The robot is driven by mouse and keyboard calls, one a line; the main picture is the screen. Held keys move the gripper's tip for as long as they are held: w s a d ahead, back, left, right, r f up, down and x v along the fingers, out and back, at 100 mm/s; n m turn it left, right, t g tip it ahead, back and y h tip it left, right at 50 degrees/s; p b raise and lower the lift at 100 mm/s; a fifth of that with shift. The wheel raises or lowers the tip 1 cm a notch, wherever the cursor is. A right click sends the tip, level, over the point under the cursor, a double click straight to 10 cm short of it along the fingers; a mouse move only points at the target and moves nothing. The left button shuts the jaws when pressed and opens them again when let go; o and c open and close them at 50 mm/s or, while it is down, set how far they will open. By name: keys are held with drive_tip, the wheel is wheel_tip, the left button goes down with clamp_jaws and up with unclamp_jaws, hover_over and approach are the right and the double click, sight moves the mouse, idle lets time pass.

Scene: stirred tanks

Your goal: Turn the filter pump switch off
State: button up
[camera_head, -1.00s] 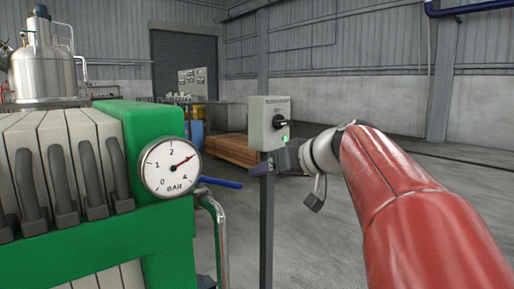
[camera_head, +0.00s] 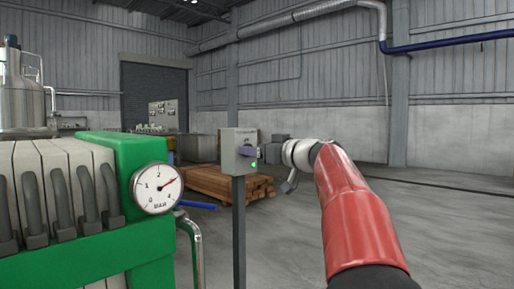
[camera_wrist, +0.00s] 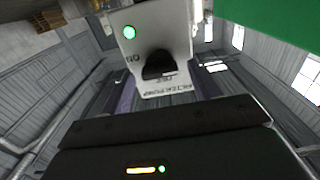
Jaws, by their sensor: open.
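The grey filter pump switch box (camera_head: 231,158) stands on a dark post. Its green lamp (camera_head: 253,164) is lit. In the wrist view the box (camera_wrist: 178,20) appears upside down, with a black knob (camera_wrist: 158,66), ON and OFF marks beside it, a FILTER PUMP label and the lit lamp (camera_wrist: 129,32). My gripper (camera_head: 250,152) is open at the front of the box, level with the knob, and hides the knob in the head view. In the wrist view its purple fingers show on either side of the knob; contact cannot be told.
A green filter press (camera_head: 150,150) with a pressure gauge (camera_head: 157,188) stands close on the left. A bent metal pipe (camera_head: 196,240) and a blue handle (camera_head: 197,205) lie between it and the post. Wooden pallets (camera_head: 215,184) are behind. The floor to the right is clear.

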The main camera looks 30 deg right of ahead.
drive_tip(key=shift+w, duration=0.1)
drive_tip(key=c, duration=1)
drive_tip(key=shift+w+d+f+m+p, duration=0.15)
drive_tip(key=shift+m+p, duration=0.35)
drive_tip(key=shift+m, duration=4)
drive_tip(key=shift+s+d+f+m+p, duration=0.15)
drive_tip(key=shift+m+p, duration=0.3)
drive_tip(key=shift+m, duration=4.05)
drive_tip(key=shift+w+a, duration=0.1)
drive_tip(key=o, duration=1)
